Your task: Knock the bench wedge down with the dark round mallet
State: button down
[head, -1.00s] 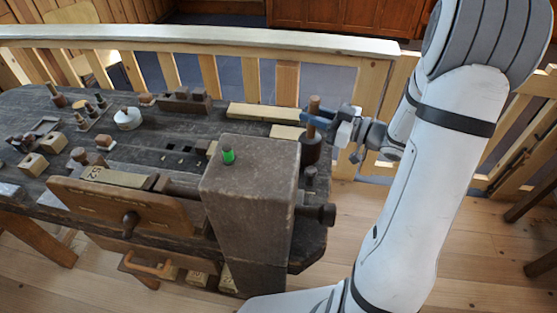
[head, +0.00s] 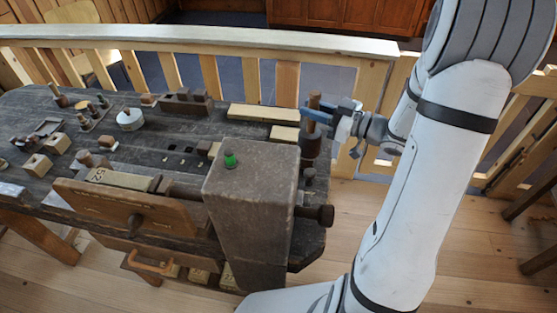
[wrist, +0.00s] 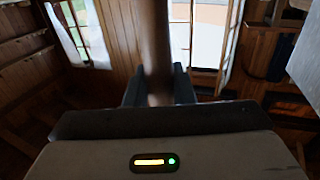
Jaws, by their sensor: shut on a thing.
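The dark round mallet (head: 311,146) is at the right end of the bench, its brown handle upright and its dark head below. My gripper (head: 316,115) is shut on the handle, above the head. In the wrist view the handle (wrist: 155,40) stands between the two fingers (wrist: 158,90); the head is hidden there. I cannot tell whether the head touches anything. A small dark peg with a green part (head: 230,161), which seems to be the wedge, stands upright in the top of the big grey-brown block, left of the mallet and apart from it.
The big block (head: 250,205) rises at the bench's front right. A wooden vise jaw (head: 120,205) lies left of it. Several spools and small blocks stand on the left of the dark bench (head: 75,195). A pale wooden rail (head: 200,43) runs behind.

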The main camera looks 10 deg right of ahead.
notch_tip(320, 180, down, 3)
jog(key=shift+r+b, duration=0.1)
jog(key=shift+b, duration=0.75)
jog(key=shift+r+p, duration=1.65)
jog(key=shift+r, duration=0.25)
jog(key=shift+f, duration=0.1)
notch_tip(320, 180, down, 4)
jog(key=b, duration=0.3)
jog(key=shift+r, duration=0.2)
jog(key=shift+r+p, duration=1.6)
jog(key=shift+r, duration=0.3)
jog(key=shift+f, duration=0.15)
